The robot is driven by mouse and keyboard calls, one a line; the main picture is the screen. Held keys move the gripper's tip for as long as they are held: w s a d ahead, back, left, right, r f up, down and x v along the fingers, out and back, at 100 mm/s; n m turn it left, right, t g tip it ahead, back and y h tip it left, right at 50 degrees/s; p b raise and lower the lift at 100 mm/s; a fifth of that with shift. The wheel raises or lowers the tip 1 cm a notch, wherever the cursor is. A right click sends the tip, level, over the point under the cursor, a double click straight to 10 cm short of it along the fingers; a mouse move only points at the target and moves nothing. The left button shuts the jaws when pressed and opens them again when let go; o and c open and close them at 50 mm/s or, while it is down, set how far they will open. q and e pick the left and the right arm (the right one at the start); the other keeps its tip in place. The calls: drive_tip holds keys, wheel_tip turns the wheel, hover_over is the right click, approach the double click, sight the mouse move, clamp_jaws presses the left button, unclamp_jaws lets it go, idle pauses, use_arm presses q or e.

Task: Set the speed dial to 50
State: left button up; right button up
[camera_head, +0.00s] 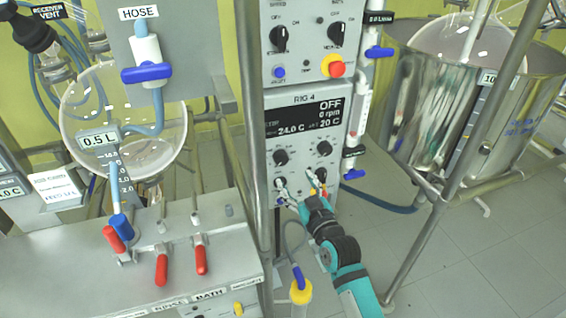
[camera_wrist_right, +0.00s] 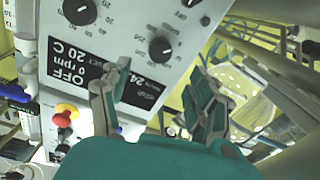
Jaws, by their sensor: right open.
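The RIG 4 control panel (camera_head: 304,105) stands in the middle of the head view. Its display (camera_head: 305,117) reads OFF, 0 rpm, 24.0 C and 20 C. Below it are black dials, an upper left one (camera_head: 280,157) and an upper right one (camera_head: 324,148), with more dials lower down. The dial labels are too small to tell which is speed. My right gripper (camera_head: 297,184) is open and empty in front of the lower dials, partly covering them. In the upside-down wrist view, one dial (camera_wrist_right: 160,48) shows between and beyond its fingertips (camera_wrist_right: 160,68), apart from them. A second dial (camera_wrist_right: 80,10) with a numbered scale is further left. My left gripper is not in view.
Another panel with a red button (camera_head: 336,69) is above. A steel vessel (camera_head: 428,110) stands at right, with a slanting pole (camera_head: 455,160) before it. A bench with red-handled valves (camera_head: 161,268) is at left.

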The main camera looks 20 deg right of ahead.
sight(283, 161)
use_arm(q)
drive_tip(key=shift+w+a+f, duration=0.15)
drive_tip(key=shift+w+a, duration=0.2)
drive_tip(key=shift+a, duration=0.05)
use_arm(e)
drive_tip(key=w, duration=0.9)
drive_tip(key=shift+a, duration=0.4)
drive_tip(key=c, duration=1.2)
drive_tip(key=shift+o, duration=0.2)
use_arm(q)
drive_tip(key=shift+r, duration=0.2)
use_arm(e)
drive_tip(key=shift+m, duration=0.4)
drive_tip(key=m+p, duration=0.1)
drive_tip(key=m, duration=0.2)
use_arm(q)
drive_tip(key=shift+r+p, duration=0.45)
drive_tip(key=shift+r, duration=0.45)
use_arm(e)
drive_tip(key=shift+m, duration=2.6)
